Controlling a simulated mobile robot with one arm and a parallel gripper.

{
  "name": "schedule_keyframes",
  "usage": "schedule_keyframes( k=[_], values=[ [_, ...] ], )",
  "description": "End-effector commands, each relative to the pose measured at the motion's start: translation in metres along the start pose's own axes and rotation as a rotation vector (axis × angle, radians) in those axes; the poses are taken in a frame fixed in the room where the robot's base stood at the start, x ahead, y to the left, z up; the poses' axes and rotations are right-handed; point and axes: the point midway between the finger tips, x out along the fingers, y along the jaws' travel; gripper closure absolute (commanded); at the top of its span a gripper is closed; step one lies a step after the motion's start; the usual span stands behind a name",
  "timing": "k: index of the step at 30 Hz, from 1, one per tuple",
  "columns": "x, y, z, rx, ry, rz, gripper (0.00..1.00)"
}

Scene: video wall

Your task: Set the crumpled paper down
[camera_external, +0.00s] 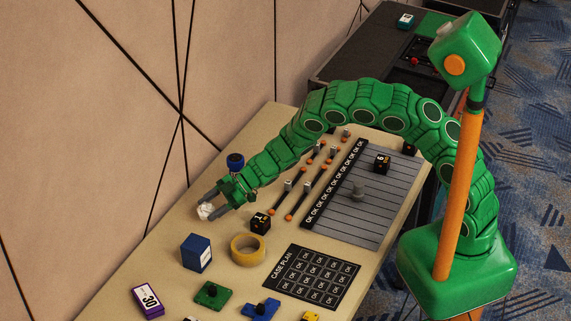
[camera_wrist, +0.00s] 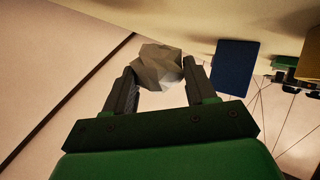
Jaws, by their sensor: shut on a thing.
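The crumpled paper (camera_external: 205,211) is a small whitish ball near the wall-side edge of the table. It also shows in the wrist view (camera_wrist: 158,66) as a grey faceted lump between the fingertips. My gripper (camera_external: 211,203) is shut on it, with one dark finger on each side. I cannot tell whether the paper touches the table top.
A blue box (camera_external: 196,253), a tape roll (camera_external: 248,250) and a black cube (camera_external: 260,222) stand near my gripper. A purple box (camera_external: 147,300) and green piece (camera_external: 213,294) lie nearer the front. Bare table (camera_external: 160,246) lies left of the blue box. The wall (camera_external: 90,150) runs close alongside.

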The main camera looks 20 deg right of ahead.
Motion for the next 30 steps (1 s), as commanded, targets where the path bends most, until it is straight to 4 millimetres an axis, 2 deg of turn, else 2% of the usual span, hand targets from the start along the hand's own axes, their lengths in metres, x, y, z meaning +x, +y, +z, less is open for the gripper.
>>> schedule_keyframes(
  k=[8,17,29,30],
  values=[
    [0.007,0.001,0.006,0.002,0.000,-0.001,0.72],
    [0.020,-0.009,0.029,0.002,0.000,-0.001,0.72],
    [0.022,-0.010,0.032,0.000,0.000,-0.001,0.72],
    [0.022,-0.010,0.032,0.000,0.000,-0.001,0.41]
  ],
)
